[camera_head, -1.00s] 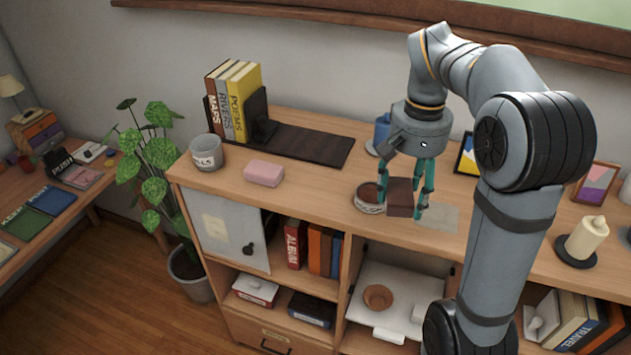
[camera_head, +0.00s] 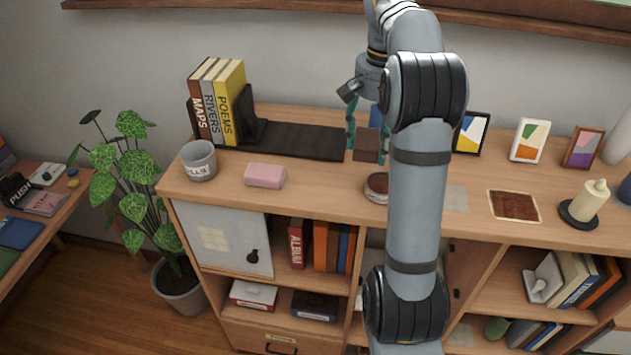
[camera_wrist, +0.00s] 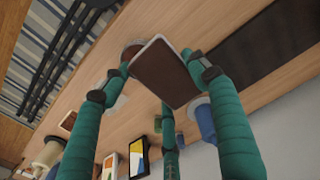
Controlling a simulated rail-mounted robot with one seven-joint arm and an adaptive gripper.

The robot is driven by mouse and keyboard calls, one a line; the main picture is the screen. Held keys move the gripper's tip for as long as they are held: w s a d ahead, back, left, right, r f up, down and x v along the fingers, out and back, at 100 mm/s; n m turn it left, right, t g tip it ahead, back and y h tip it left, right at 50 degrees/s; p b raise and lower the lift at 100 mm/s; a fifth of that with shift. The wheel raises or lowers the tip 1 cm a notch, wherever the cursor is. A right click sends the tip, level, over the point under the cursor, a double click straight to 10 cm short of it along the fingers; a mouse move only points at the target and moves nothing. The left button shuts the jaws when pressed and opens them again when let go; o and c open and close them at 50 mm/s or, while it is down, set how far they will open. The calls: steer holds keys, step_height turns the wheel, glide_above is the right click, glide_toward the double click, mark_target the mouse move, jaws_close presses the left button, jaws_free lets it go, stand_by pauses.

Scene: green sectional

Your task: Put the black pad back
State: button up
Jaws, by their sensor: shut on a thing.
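My gripper (camera_head: 368,142) is shut on a dark brown block (camera_head: 367,154), with teal fingers on either side of it. It is the likeliest match for the black pad, though it looks brown. In the wrist view the block (camera_wrist: 163,74) shows a flat brown face with a pale edge, tilted in the picture, between my gripper's fingers (camera_wrist: 158,88). The block is near the right end of a long dark mat (camera_head: 292,140) on the cabinet top; I cannot tell its height above the wood. My arm hides part of the cabinet top to the right.
Books (camera_head: 216,103) stand at the mat's left end. A round dish (camera_head: 377,188), a pink block (camera_head: 265,175) and a grey cup (camera_head: 199,160) are in front. A blue object (camera_wrist: 207,122) is close to my fingers. Picture frames (camera_head: 530,140) and a candle (camera_head: 590,202) stand right.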

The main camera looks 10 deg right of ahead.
glide_above(328, 189)
step_height(328, 189, down, 6)
steer(key=shift+r, duration=0.2)
steer(key=shift+f, duration=2)
steer(key=shift+f+b, duration=0.2)
steer(key=shift+b, duration=0.15)
steer(key=o, duration=1.1)
step_height(328, 189, up, 12)
steer(key=p, duration=0.3)
steer(key=shift+r, duration=0.2)
steer(key=shift+f, duration=0.1)
